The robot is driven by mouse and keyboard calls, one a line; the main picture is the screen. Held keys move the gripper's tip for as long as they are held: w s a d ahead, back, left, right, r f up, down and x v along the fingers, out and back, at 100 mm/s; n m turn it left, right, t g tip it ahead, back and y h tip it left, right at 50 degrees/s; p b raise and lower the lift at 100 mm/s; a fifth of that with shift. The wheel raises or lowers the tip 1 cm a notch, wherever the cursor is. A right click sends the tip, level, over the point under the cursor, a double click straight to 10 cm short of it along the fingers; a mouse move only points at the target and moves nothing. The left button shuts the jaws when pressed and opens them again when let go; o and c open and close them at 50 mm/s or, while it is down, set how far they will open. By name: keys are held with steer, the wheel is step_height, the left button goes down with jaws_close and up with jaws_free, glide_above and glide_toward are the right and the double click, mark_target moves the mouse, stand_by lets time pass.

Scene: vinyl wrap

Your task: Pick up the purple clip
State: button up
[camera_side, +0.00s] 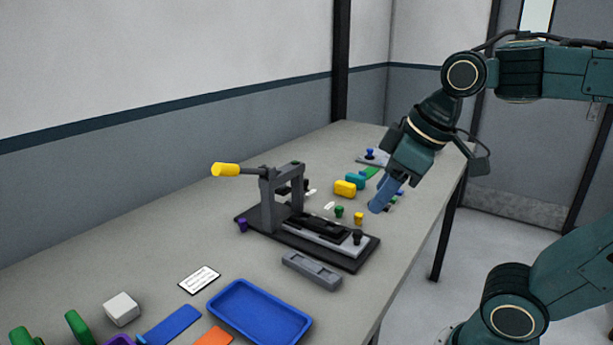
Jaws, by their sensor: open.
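A small purple piece (243,225) stands on the table just left of the black base of the lever press. Another purple thing (120,340) shows only in part at the bottom edge. I cannot tell which of the two is the clip. My gripper (379,207) has blue fingers and points down and left, to the right of the press. It is open, and no object shows in it. Both purple things are well to its left, apart from it. The exact gap between its fingers is hard to see from here.
The lever press (268,200) with its yellow handle (225,170) stands between my gripper and the small purple piece. A blue tray (300,322), a white card (199,279) and a grey block (311,270) lie nearer. The left middle of the table is clear.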

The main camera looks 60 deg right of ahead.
steer(key=w+d+r+n+g, duration=0.1)
steer(key=w+r+n, duration=0.2)
steer(key=w, duration=0.3)
steer(key=w+r+n, duration=0.3)
steer(key=w+n, duration=0.1)
steer(key=w, duration=0.2)
steer(key=n+g, duration=0.4)
steer(key=n, duration=1.7)
glide_above(243, 225)
steer(key=w+d, duration=0.1)
steer(key=w, duration=0.1)
step_height(243, 225, down, 15)
steer(key=shift+s+f+n, duration=0.1)
steer(key=shift+f+n, duration=0.3)
steer(key=shift+n, duration=0.1)
steer(key=shift+f, duration=0.15)
steer(key=shift+f, duration=4.15)
steer(key=shift+f, duration=2.6)
